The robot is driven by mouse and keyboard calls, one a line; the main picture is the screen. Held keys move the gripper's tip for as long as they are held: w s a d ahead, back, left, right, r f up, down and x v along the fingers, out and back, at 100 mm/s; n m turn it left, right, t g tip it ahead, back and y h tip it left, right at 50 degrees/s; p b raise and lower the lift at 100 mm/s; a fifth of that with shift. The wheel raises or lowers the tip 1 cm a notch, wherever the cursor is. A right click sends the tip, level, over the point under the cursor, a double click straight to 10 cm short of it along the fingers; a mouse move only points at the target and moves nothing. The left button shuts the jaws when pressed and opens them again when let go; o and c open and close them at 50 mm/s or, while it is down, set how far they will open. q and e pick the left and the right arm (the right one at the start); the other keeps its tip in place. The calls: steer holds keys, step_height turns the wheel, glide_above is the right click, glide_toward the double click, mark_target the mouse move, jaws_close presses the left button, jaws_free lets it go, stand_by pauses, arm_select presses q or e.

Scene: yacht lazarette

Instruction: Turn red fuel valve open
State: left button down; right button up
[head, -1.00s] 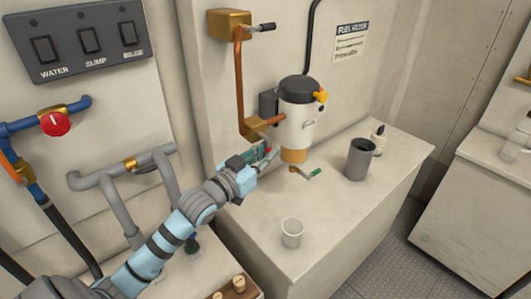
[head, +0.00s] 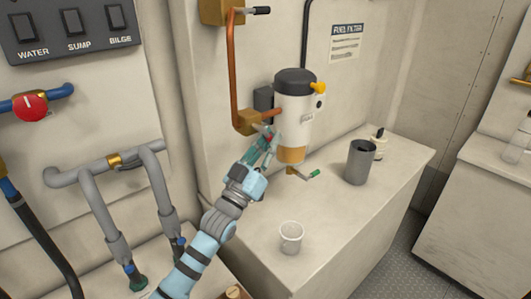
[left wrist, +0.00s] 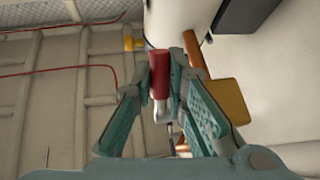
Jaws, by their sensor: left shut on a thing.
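The red fuel valve handle (left wrist: 158,72) shows between my left gripper's fingers in the left wrist view, with a metal stem below it. In the head view only a bit of red shows at the fingertips, so its angle is hard to judge. My left gripper (head: 270,147) is shut on this handle, beside the brass valve block (head: 246,122) on the copper pipe and just left of the white fuel filter (head: 293,116). The brass block also shows right of the fingers in the left wrist view (left wrist: 226,100). My right gripper is not in view.
A green-handled drain lever (head: 311,175) sits under the filter. A clear cup (head: 291,238), a grey cup (head: 359,162) and a small bottle (head: 378,142) stand on the bench. A red knob (head: 31,107) is on the blue pipe at left. The bench front is mostly clear.

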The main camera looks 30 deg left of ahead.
arm_select(q)
steer(key=shift+w+r+t, duration=0.15)
steer(key=shift+t, duration=0.25)
